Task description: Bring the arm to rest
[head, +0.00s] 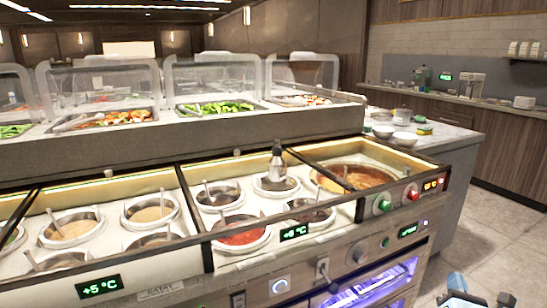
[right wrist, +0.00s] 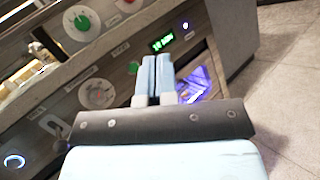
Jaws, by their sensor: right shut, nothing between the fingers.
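My right gripper (head: 458,282) shows only in part at the bottom right edge of the head view, in front of the serving counter. In the right wrist view its two pale blue fingers (right wrist: 157,62) lie together, shut with nothing between them. The fingers point toward the counter's front panel, near a green display and a purple-lit opening; I cannot tell the exact gap. My left gripper is not in view.
The sauce counter holds several round wells with ladles, including a red sauce (head: 242,238) and a large soup pot (head: 355,177). A bottle (head: 277,165) stands among them. Knobs, including a green one (head: 384,206), line the front panel. Tiled floor (head: 500,245) is clear at right.

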